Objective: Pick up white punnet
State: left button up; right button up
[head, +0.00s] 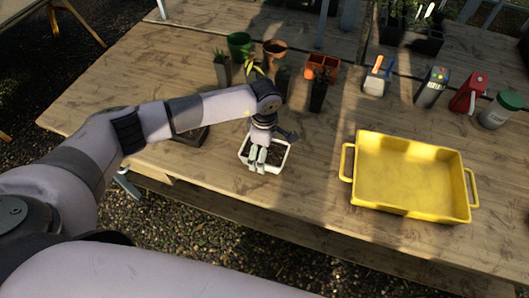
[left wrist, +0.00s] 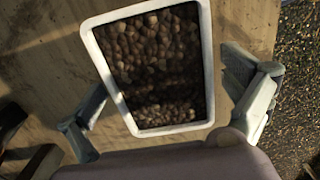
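The white punnet (head: 284,161) stands on the wooden table near its front edge, filled with dark brown pebbly material. It fills the upper middle of the left wrist view (left wrist: 207,62), slightly tilted in the picture. My left gripper (head: 257,161) is over the punnet in the head view and hides part of it. In the left wrist view my left gripper (left wrist: 167,80) is open, with one finger on each side of the punnet and gaps showing between the fingers and its walls. My right gripper is not in view.
A yellow tray (head: 410,205) with two handles stands to the right. Behind the punnet are a green pot (head: 239,46), terracotta pots and a black pot (head: 318,96). Bottles, including a red one (head: 468,93), line the back right. A dark tray (head: 192,135) lies partly under my left arm.

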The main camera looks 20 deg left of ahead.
pick_arm(q)
jog(key=c, duration=1.4)
jog(key=shift+r, duration=0.15)
